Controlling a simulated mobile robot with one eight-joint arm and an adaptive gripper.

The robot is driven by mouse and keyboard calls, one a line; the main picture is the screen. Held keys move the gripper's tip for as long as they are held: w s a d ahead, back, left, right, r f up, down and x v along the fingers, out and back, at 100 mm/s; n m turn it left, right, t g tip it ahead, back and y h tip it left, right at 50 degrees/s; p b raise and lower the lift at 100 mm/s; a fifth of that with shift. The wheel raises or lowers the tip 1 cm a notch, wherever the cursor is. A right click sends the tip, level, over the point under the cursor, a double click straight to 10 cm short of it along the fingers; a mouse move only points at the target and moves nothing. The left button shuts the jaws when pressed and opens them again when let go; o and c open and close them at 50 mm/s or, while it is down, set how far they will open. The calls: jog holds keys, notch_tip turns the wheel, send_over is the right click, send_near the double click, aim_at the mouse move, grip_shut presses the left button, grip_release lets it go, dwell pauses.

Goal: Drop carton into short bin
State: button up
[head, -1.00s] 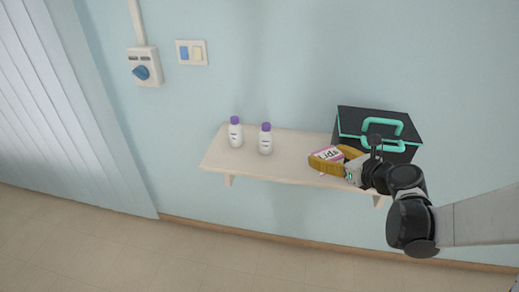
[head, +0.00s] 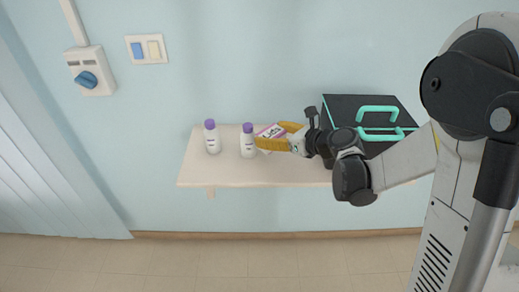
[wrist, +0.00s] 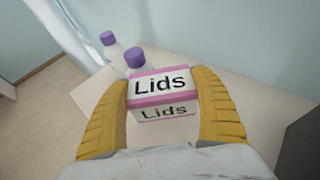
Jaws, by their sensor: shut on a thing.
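The carton is a small white and pink box marked "Lids" (wrist: 161,88). In the wrist view it sits between the two yellow fingers of my gripper (wrist: 155,110), which are shut on its sides. In the head view the carton (head: 270,132) is partly hidden by the fingers of my gripper (head: 268,141). My gripper holds it over the shelf, close to the right-hand bottle; I cannot tell how high. No short bin shows in these frames.
A wall shelf (head: 225,177) bears two white bottles with purple caps, the left one (head: 212,141) and the right one (head: 248,146). A black case with teal handles (head: 345,105) stands at the shelf's right, behind my arm. The floor (head: 200,258) below looks clear.

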notch_tip(320, 180, down, 6)
jog(key=shift+r+b, duration=0.1)
jog(key=shift+b, duration=0.95)
jog(key=shift+r, duration=0.15)
jog(key=o, duration=1)
